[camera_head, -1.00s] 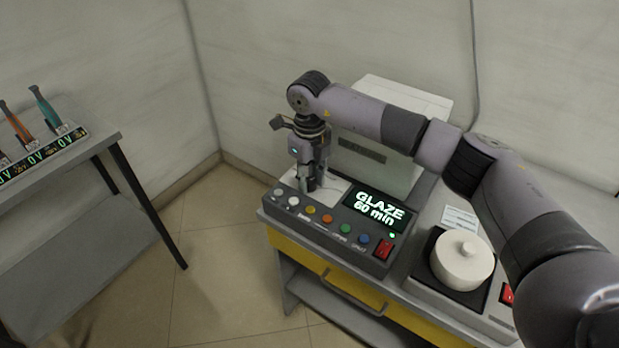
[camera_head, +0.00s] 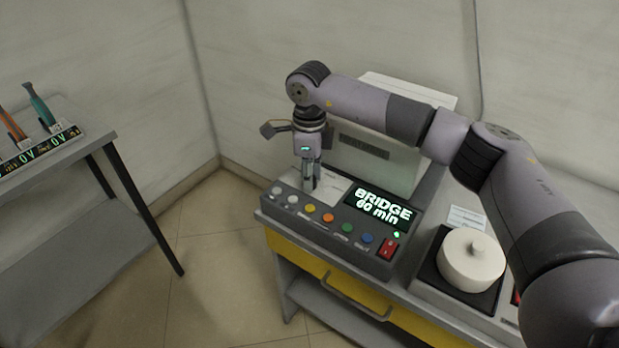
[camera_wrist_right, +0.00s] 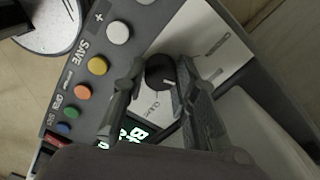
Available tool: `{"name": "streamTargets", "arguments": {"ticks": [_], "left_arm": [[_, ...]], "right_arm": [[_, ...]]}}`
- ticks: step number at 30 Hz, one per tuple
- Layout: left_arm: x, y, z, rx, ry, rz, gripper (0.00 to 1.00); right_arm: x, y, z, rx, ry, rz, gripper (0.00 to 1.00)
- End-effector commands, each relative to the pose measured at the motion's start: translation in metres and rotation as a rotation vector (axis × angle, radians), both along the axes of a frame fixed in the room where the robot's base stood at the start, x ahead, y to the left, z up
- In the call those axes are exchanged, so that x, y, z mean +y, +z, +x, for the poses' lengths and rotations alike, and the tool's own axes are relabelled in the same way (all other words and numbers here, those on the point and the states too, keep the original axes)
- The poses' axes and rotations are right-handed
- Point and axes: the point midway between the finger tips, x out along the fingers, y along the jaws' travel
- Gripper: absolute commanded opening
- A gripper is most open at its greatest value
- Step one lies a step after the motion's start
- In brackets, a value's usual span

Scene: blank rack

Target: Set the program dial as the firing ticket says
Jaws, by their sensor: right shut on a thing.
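The program dial (camera_wrist_right: 160,72) is a black round knob with a white pointer mark. It sits on a pale label panel (camera_head: 328,186) on the grey control box. My right gripper (camera_head: 311,187) points straight down over this panel. In the right wrist view its two fingers stand on either side of the dial and are shut on it. The display (camera_head: 383,206) reads "BRIDGE 60 min" in lit letters. A small white printed card (camera_head: 467,218) lies behind the round pot; its text is too small to read. My left gripper is not in view.
Several coloured buttons (camera_head: 328,217) and a red switch (camera_head: 388,248) line the box's front. A lidded cream pot (camera_head: 472,261) stands on a dark plate to the right. A pale cabinet (camera_head: 375,165) rises close behind. A separate grey table (camera_head: 75,155) holds tools at left.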

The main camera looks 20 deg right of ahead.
Motion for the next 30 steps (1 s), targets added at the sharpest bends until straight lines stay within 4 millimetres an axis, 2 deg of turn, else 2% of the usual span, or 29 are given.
{"name": "streamTargets", "arguments": {"ticks": [17, 18, 27, 30], "left_arm": [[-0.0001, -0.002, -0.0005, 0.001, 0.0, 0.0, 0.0], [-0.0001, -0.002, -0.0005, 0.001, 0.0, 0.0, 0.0], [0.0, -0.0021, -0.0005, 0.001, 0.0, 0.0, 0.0], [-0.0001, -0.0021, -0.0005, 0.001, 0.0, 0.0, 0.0]], "right_arm": [[-0.0004, 0.0019, 0.0015, -0.006, 0.038, 0.0, 0.0], [-0.0004, 0.0019, 0.0015, -0.006, 0.038, 0.0, 0.28], [-0.0001, 0.0009, 0.0007, -0.003, 0.038, 0.001, 0.47], [-0.0001, 0.0006, 0.0005, -0.002, 0.038, 0.0, 0.47]]}}
